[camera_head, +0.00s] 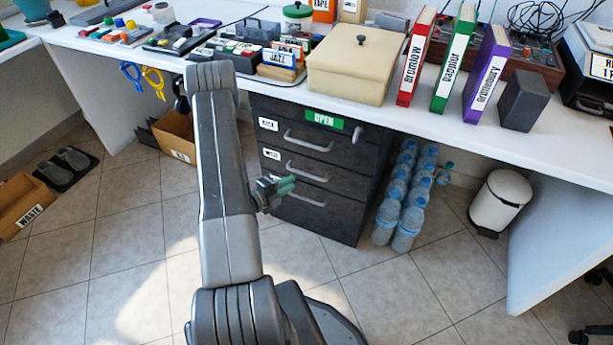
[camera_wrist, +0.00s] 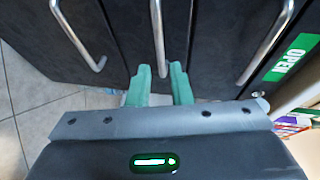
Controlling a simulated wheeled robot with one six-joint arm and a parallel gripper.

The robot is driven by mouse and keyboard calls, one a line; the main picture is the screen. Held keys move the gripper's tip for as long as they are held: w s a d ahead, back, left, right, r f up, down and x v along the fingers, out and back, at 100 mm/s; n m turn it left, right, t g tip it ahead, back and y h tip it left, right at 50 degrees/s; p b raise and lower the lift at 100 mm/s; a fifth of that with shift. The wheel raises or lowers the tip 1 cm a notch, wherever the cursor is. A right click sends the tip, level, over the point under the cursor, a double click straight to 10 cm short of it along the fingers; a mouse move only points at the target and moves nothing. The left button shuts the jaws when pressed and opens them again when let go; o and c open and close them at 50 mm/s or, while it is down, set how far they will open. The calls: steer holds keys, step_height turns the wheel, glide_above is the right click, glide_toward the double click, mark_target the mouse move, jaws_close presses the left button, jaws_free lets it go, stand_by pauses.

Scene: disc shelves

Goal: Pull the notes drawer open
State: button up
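A dark drawer cabinet (camera_head: 335,215) stands under the desk with three drawers, all appearing shut. Small white labels mark the top drawer (camera_head: 268,124) and middle drawer (camera_head: 271,154); their text is too small to read, so I cannot tell which is the notes drawer. The middle handle (camera_head: 307,173) is a metal bar, also seen in the wrist view (camera_wrist: 157,35). My gripper (camera_head: 290,184) is in front of the cabinet. In the wrist view its green fingers (camera_wrist: 160,72) are apart, with the end of the middle handle lined up between them. Contact cannot be told.
A green OPEN sign (camera_head: 324,119) is on the cabinet's top front, near a knob or key (camera_head: 357,133). Water bottles (camera_head: 403,195) stand right of the cabinet, a cardboard box (camera_head: 174,135) left. Tiled floor in front is clear. The white desk (camera_head: 440,125) overhangs above.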

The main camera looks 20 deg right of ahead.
mark_target(306, 175)
steer(key=b+x, duration=0.1)
steer(key=x, duration=0.7)
steer(key=shift+w+d, duration=0.1)
steer(key=shift+d, duration=0.15)
jaws_close()
